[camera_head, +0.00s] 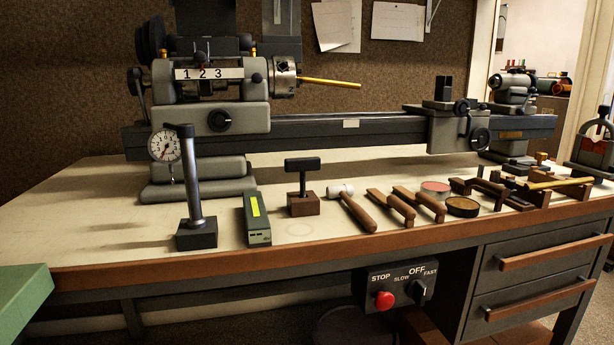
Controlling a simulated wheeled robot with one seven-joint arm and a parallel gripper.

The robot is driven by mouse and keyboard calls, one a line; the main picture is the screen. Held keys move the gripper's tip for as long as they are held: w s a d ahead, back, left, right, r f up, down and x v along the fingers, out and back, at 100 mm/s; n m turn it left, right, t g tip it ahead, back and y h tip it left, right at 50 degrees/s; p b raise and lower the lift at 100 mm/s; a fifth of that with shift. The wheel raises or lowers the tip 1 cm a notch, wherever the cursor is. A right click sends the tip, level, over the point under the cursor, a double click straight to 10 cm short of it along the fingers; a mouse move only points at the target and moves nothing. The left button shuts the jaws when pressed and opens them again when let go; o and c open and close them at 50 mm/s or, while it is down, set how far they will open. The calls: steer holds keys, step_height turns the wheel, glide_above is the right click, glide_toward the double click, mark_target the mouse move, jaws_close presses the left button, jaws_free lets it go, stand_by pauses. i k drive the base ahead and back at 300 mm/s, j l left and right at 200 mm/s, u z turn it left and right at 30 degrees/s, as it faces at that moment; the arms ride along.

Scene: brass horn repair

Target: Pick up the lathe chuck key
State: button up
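The lathe chuck key (303,165) appears to be the dark T-handled tool standing upright in a small brown wooden block (304,206) near the front of the bench. Its crossbar is on top and its lower end is hidden in the block. Nothing touches its handle. My gripper is not in this view.
A dial gauge stand (196,232) and a green-grey box (256,220) stand left of the key. A mallet (352,208) lies to its right, with several hand tools beyond. The lathe (345,130) runs behind. A control box (395,286) hangs under the bench front.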

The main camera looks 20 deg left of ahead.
mark_target(302, 165)
steer(key=u, duration=1.35)
